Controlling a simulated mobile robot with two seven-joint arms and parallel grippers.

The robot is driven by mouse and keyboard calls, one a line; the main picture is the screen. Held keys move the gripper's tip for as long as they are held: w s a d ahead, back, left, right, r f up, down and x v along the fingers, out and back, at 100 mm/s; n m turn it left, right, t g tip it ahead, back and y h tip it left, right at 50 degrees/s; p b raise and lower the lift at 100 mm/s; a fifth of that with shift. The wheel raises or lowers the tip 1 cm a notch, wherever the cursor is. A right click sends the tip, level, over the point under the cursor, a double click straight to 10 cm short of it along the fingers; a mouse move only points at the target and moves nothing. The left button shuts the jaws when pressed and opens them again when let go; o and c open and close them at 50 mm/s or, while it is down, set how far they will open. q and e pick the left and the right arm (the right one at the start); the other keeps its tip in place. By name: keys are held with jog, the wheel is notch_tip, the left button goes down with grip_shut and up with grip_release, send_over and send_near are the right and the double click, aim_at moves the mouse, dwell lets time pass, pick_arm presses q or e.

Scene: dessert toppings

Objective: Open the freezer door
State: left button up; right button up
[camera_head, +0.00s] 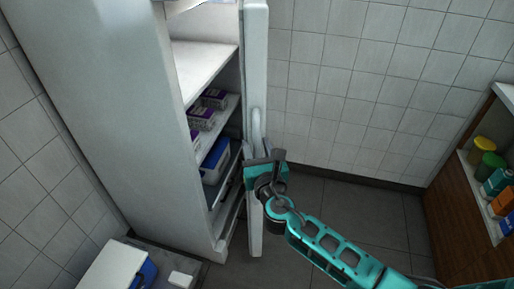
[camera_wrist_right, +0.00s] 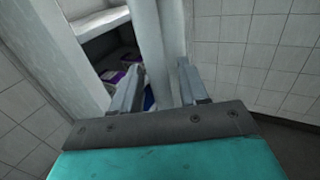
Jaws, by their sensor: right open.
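The tall white freezer (camera_head: 120,90) stands at the left of the head view. Its door (camera_head: 257,50) is swung partly open and shows nearly edge-on, with the shelves visible beside it. A vertical handle (camera_head: 256,122) is on the door's right side. My right gripper (camera_head: 252,150) is at the lower part of the handle. In the right wrist view my right gripper (camera_wrist_right: 158,82) is open, its fingers on either side of a white vertical piece of the door (camera_wrist_right: 150,45). I cannot tell whether they touch it. My left gripper is not in view.
Purple-and-white boxes (camera_head: 201,118) and a blue container (camera_head: 215,160) sit on the freezer shelves. A white-lidded blue box (camera_head: 112,268) is at the lower left. A wooden shelf unit (camera_head: 450,205) with bottles stands at the right. The floor (camera_head: 365,205) between is clear.

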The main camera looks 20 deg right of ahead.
grip_shut()
dwell(0.4)
